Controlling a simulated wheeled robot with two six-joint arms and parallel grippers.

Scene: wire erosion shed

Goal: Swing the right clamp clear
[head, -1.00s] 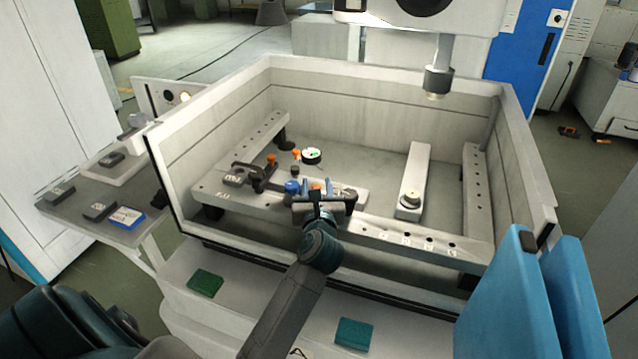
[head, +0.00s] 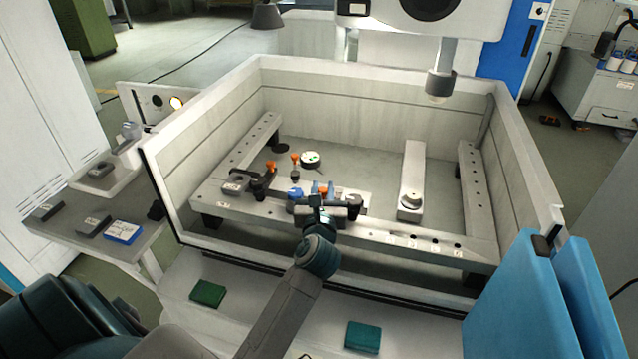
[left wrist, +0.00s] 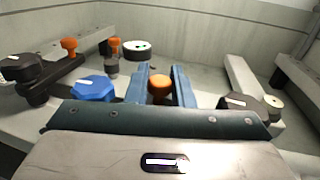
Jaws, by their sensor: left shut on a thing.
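My left gripper (head: 323,188) is over the front rail of the tank, its blue fingers on either side of the right clamp's orange knob (left wrist: 159,87). It is shut on that knob. The clamp's arm is largely hidden behind my gripper. A blue knob (left wrist: 93,88) stands just left of the fingers, and also shows in the head view (head: 295,193). The left clamp (head: 261,180), dark with its own orange knob (head: 272,166), sits farther left on the rail. My right gripper is not in view.
A round dial (head: 311,159) and a small orange-topped piece (head: 295,160) are behind the rail. A pale bar (head: 412,175) stands inside the tank, right of my gripper. The machine head (head: 440,82) hangs above. Tank walls (head: 350,95) enclose the area.

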